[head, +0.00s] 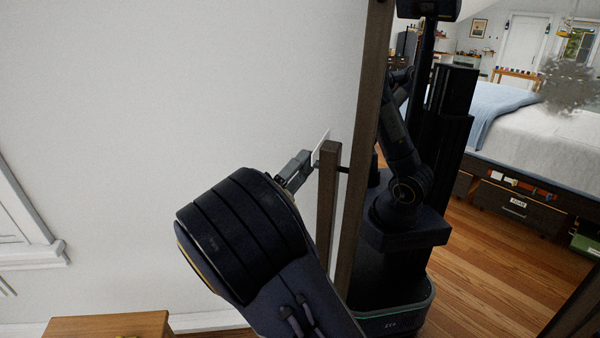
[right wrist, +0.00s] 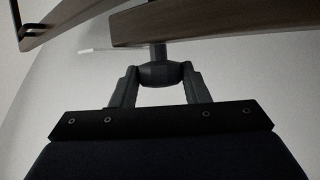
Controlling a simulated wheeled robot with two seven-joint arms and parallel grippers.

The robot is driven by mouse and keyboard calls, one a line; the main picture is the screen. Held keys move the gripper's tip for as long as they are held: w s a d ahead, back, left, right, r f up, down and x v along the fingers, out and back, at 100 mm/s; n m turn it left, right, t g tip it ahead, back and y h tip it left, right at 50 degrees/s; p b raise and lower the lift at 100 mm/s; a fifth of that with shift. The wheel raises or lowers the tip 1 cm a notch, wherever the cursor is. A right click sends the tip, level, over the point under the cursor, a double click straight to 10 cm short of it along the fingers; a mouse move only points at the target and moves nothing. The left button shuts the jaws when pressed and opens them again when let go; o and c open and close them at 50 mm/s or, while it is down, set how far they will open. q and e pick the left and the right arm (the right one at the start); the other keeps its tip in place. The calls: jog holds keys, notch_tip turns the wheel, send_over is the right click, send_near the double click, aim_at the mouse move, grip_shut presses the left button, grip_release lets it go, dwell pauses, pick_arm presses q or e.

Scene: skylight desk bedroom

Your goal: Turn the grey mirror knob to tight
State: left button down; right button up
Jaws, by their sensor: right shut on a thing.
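The grey mirror knob (right wrist: 160,75) shows in the right wrist view, dark and rounded, on a short stem that meets the wooden post. My right gripper (right wrist: 160,71) is shut on it, one finger on each side. In the head view the right gripper (head: 297,168) is beside the upper end of the short wooden post (head: 329,190), and the knob is mostly hidden there. The mirror (head: 480,210) has a brown wooden frame (head: 364,140) and stands tilted in the picture. Any pointer on the knob is too dark to read. My left gripper is not in view.
A small white plate (head: 321,147) is at the post's top, by the gripper. A pale wall (head: 180,90) is behind. A wooden furniture top (head: 108,325) is at the lower left. The bed, floor and my own body at the right show as reflections.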

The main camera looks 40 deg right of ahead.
dwell(0.3)
jog(key=o, duration=1)
jog(key=shift+c, duration=0.2)
jog(key=v, duration=0.7)
jog(key=shift+a+f, duration=0.25)
jog(key=shift+a, duration=0.1)
